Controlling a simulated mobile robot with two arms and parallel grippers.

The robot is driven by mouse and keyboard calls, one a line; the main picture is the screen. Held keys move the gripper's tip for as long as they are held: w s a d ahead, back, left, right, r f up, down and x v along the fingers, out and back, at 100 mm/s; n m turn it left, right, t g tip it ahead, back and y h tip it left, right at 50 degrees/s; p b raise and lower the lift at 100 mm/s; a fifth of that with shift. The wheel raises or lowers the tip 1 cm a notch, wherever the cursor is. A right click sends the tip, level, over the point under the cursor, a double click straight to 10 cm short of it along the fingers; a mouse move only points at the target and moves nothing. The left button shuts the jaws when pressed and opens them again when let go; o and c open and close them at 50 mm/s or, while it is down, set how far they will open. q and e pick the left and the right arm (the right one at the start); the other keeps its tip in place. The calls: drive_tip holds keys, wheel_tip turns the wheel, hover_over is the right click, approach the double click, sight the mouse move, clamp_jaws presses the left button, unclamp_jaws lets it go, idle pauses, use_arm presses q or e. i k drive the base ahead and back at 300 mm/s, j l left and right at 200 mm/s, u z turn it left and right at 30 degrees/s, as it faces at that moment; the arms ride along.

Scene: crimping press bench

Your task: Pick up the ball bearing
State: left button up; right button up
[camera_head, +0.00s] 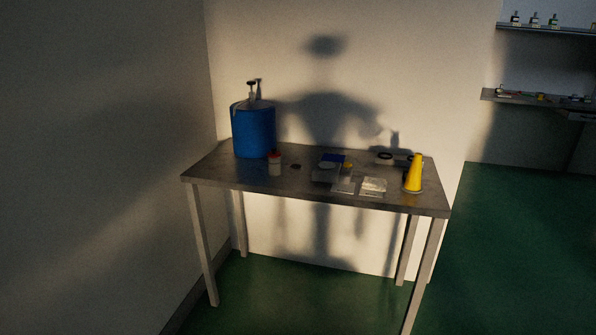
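I cannot make out the ball bearing for sure. A dark ring-like thing (385,156) lies at the back right of the metal table (224,174). A small dark reddish piece (296,167) lies left of the middle of the tabletop. Both are too small and dim to name. Neither of my grippers is in view. Only a shadow shaped like a robot falls on the wall and across the table.
A blue drum (253,131) with a pump top stands at the table's left. A yellow cone (414,174) stands at the right. Flat packets (373,186) lie mid-right. Wall shelves (548,28) are at far right. The green floor in front is clear.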

sight(296, 169)
drive_tip(key=i+z, duration=0.1)
drive_tip(key=i, duration=0.45)
drive_tip(key=i+j+z, duration=0.1)
drive_tip(key=i, duration=0.45)
drive_tip(key=i+j+z, duration=0.1)
drive_tip(key=i, duration=0.45)
drive_tip(key=j, duration=0.1)
